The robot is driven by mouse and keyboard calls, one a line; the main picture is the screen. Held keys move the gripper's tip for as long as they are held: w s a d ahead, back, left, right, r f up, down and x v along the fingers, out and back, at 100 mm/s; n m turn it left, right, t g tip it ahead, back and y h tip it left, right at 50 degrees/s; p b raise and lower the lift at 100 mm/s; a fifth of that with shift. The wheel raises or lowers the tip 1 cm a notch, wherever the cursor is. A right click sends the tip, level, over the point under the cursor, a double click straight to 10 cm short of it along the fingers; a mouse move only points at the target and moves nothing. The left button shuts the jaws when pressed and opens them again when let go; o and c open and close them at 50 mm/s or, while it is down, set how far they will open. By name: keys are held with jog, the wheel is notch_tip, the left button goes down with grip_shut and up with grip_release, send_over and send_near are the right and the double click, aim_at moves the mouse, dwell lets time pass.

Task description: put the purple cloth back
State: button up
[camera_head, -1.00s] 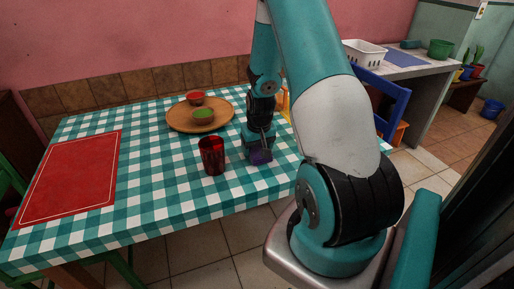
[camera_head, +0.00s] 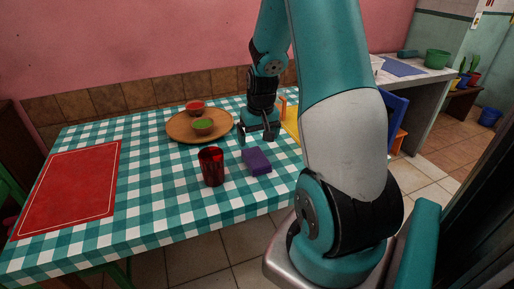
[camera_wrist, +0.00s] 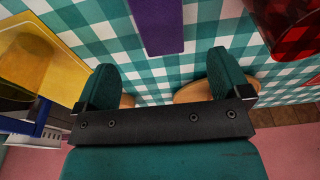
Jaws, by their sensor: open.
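The purple cloth (camera_head: 257,161) lies as a folded block on the checked tablecloth, to the right of the red glass. In the wrist view the cloth (camera_wrist: 159,25) shows at the top, ahead of the fingers and apart from them. My gripper (camera_head: 259,137) is open and empty, above the table just behind the cloth. Its two spread fingers also show in the wrist view (camera_wrist: 163,82), with nothing between them but tablecloth.
A red glass (camera_head: 211,167) stands close left of the cloth. A round wooden tray (camera_head: 180,132) holds a red bowl (camera_head: 195,107) and a green bowl (camera_head: 203,127). A red placemat (camera_head: 70,187) lies at left. A yellow tray (camera_wrist: 42,58) is near my gripper.

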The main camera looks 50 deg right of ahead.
jog(key=a+r+n+y, duration=0.1)
jog(key=a+r+n, duration=0.3)
jog(key=a, duration=0.7)
jog(key=a+r+n+y, duration=0.2)
jog(key=a+r, duration=0.4)
jog(key=a, duration=0.4)
jog(key=s+a+r+n+y, duration=0.1)
jog(key=s+a+r+n, duration=0.2)
jog(key=s+a, duration=0.4)
jog(key=s+a+r+n+g+y, duration=0.1)
jog(key=s+a+r+n, duration=0.2)
jog(key=s+a, duration=0.4)
jog(key=a+n, duration=0.1)
jog(key=a, duration=0.1)
jog(key=shift+a+g, duration=0.3)
jog(key=shift+w+d, duration=0.1)
jog(key=shift+d, duration=0.05)
